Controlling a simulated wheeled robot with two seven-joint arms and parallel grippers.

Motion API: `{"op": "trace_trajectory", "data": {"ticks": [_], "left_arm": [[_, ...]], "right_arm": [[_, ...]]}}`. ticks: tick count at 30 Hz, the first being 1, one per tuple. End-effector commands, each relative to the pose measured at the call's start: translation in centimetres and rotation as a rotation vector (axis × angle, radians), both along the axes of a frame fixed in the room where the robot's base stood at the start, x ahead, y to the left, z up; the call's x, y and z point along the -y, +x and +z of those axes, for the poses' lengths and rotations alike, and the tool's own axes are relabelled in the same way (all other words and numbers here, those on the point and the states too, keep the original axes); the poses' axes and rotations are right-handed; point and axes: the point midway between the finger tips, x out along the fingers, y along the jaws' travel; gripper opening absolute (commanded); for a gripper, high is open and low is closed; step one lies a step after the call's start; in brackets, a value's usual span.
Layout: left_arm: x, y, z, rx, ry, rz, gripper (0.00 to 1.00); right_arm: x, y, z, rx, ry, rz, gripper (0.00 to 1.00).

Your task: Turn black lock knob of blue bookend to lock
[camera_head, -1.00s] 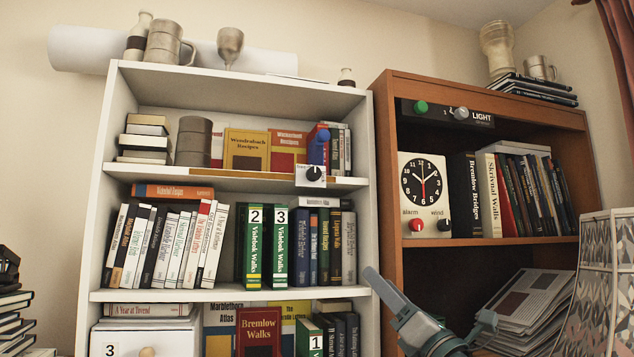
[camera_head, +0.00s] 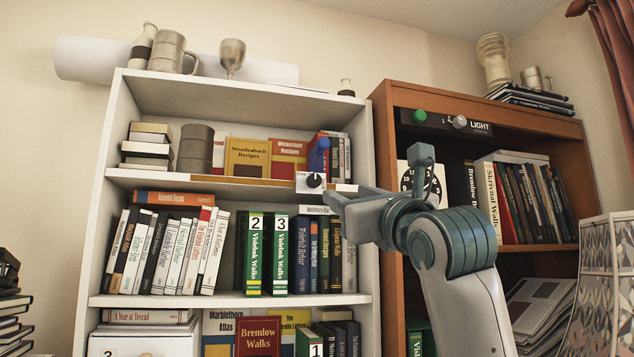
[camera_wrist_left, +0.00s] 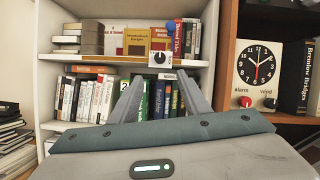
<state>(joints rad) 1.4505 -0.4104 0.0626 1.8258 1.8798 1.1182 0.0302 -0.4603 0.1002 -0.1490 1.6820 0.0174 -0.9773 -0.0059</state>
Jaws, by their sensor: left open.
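The black lock knob (camera_head: 314,180) sits on a small white plate at the front edge of the upper shelf of the white bookcase. It also shows in the left wrist view (camera_wrist_left: 159,58). The blue bookend (camera_head: 318,157) stands just behind it, its rounded blue top (camera_wrist_left: 171,27) beside the books. My left gripper (camera_head: 334,194) is open and empty, just below and in front of the knob in the head view. In the left wrist view its two fingers (camera_wrist_left: 161,78) spread apart below the knob, and neither visibly touches it. My right gripper is in neither view.
The white bookcase's shelf edge (camera_head: 220,183) runs beside the knob. Numbered green books (camera_head: 278,255) stand on the shelf below. A brown bookcase (camera_head: 385,120) with a clock (camera_wrist_left: 255,75) stands at the right, partly hidden by my arm.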

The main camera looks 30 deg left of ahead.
Motion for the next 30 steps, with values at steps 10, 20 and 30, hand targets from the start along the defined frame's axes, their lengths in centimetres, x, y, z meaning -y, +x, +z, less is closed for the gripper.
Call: {"op": "trace_trajectory", "data": {"ticks": [10, 20, 30], "left_arm": [[-1.5, 1.1, 0.9, -0.002, 0.0, 0.001, 0.43], [-5.2, 3.7, 2.9, -0.001, -0.001, 0.002, 0.43], [-9.8, 7.0, 5.2, -0.002, -0.002, 0.002, 0.43]], "right_arm": [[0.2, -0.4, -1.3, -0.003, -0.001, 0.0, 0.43], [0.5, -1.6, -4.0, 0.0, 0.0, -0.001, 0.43], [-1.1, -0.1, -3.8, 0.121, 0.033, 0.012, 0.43]]}}
